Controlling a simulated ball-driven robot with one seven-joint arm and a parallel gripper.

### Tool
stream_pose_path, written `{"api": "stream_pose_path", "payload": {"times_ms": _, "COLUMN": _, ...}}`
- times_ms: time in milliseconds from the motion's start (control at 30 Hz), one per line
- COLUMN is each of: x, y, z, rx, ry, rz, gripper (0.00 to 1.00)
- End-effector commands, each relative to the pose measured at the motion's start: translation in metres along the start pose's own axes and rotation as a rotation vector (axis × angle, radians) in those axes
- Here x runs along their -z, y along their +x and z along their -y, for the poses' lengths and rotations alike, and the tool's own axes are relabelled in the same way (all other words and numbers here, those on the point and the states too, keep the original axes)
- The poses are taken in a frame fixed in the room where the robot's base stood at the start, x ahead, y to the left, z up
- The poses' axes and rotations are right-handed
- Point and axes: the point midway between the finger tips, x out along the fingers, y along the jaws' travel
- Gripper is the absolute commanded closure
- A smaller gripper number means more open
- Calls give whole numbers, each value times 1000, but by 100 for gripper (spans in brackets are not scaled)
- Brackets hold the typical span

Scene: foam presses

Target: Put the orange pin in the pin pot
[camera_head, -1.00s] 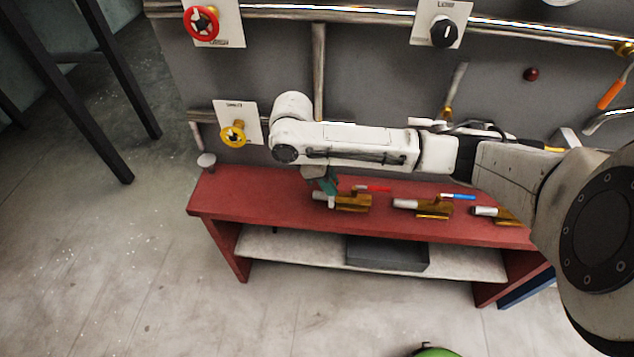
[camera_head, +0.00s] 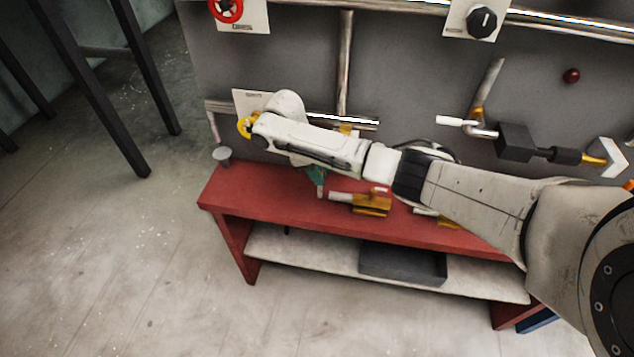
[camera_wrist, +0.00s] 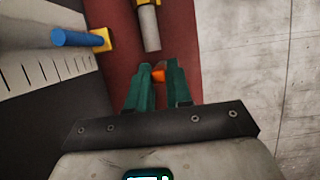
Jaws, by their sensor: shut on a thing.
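My gripper (camera_head: 317,182) has green fingers and hangs over the red bench, just left of a brass press. In the wrist view my gripper (camera_wrist: 158,76) is shut on the orange pin (camera_wrist: 159,75), with only a small orange piece showing between the fingertips. The pin cannot be made out in the head view. A small grey round-topped thing (camera_head: 222,154) stands at the bench's left end; it may be the pin pot, but I cannot see inside it.
The brass press (camera_head: 370,204) with a grey barrel lies on the red bench (camera_head: 285,212). My arm hides part of the bench to the right. A dark tray (camera_head: 400,262) sits on the lower shelf. The wall panel with pipes and valves stands behind.

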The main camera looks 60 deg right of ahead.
Motion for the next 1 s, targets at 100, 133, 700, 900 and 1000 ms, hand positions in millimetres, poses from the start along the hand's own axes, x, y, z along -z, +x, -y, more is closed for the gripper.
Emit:
{"api": "stream_pose_path", "payload": {"times_ms": 100, "x": 9, "y": 12, "z": -3, "rx": 0, "ry": 0, "rz": 5, "gripper": 100}}
{"api": "stream_pose_path", "payload": {"times_ms": 133, "x": 10, "y": 17, "z": -3, "rx": 0, "ry": 0, "rz": 4, "gripper": 100}}
{"api": "stream_pose_path", "payload": {"times_ms": 700, "x": 18, "y": 36, "z": -3, "rx": 0, "ry": 1, "rz": 0, "gripper": 100}}
{"api": "stream_pose_path", "payload": {"times_ms": 900, "x": 18, "y": 35, "z": -3, "rx": 0, "ry": 1, "rz": 0, "gripper": 62}}
{"api": "stream_pose_path", "payload": {"times_ms": 1000, "x": 18, "y": 35, "z": -3, "rx": 0, "ry": 1, "rz": 0, "gripper": 55}}
